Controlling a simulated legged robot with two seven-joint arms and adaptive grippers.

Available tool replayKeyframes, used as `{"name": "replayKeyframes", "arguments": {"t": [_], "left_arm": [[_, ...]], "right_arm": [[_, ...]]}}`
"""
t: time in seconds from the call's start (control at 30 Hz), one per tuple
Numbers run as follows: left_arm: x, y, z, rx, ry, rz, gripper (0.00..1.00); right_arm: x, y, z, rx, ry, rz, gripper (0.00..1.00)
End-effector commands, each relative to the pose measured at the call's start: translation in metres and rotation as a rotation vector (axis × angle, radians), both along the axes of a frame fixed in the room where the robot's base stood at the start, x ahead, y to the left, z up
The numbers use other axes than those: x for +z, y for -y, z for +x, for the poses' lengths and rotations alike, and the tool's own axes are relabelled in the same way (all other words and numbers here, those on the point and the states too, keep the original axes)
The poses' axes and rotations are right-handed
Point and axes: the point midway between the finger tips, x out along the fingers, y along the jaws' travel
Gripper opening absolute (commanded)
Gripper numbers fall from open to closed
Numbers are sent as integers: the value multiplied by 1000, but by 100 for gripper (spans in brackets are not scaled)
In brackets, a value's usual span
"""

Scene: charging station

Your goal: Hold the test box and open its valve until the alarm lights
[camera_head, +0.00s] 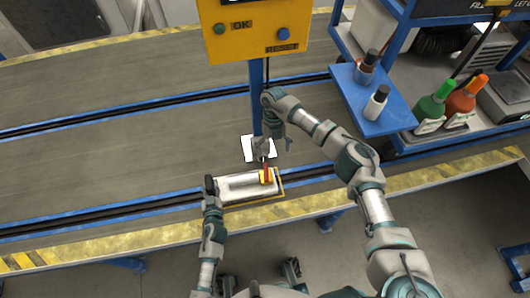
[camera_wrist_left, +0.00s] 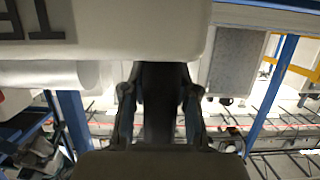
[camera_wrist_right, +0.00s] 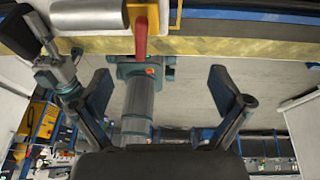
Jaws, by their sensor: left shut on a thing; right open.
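The white test box (camera_head: 240,187) lies at the front edge of the conveyor, with a yellow fitting at its right end. A red valve handle (camera_head: 266,172) stands on that end; it also shows near the top of the right wrist view (camera_wrist_right: 140,38). My left gripper (camera_head: 211,186) is shut on the left end of the test box; dark lettering on the box (camera_wrist_left: 100,30) shows in the left wrist view. My right gripper (camera_head: 276,144) is open and empty, above and behind the handle. Its spread fingers (camera_wrist_right: 165,88) are apart from the handle. No lit alarm is visible.
A yellow panel (camera_head: 255,45) with a green OK button and a blue RESET button stands on a blue post behind the box. A blue shelf (camera_head: 372,105) with bottles is at the right. The conveyor (camera_head: 100,160) is clear on the left.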

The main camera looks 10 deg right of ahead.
Motion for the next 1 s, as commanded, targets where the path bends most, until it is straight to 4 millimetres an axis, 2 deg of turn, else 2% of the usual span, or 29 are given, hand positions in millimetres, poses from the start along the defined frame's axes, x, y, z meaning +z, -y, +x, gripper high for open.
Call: {"name": "replayKeyframes", "arguments": {"t": [0.1,0.2,0.3,0.4,0.5,0.63,0.73,0.87,1.0], "left_arm": [[-3,2,-2,-2,-6,-3,0],[-3,2,-2,-2,-6,-3,0],[-3,2,-2,-2,-6,-3,0],[-3,2,-2,-2,-6,-3,0],[-3,1,-1,-2,-6,-3,0],[-3,1,-1,-1,-6,-1,0],[-3,0,-1,0,-5,-1,0],[-3,0,-1,1,-5,-1,0],[-3,-1,-1,2,-5,1,0]], "right_arm": [[8,33,1,230,55,78,100],[17,36,-4,529,127,140,100],[26,5,-15,830,206,171,100],[35,-13,-24,1066,270,187,100],[42,-27,-31,1232,314,193,100],[45,-35,-37,1342,343,196,100],[38,-36,-38,1362,347,196,100],[16,-36,-38,1362,345,198,100],[-16,-36,-38,1360,343,198,100]]}}
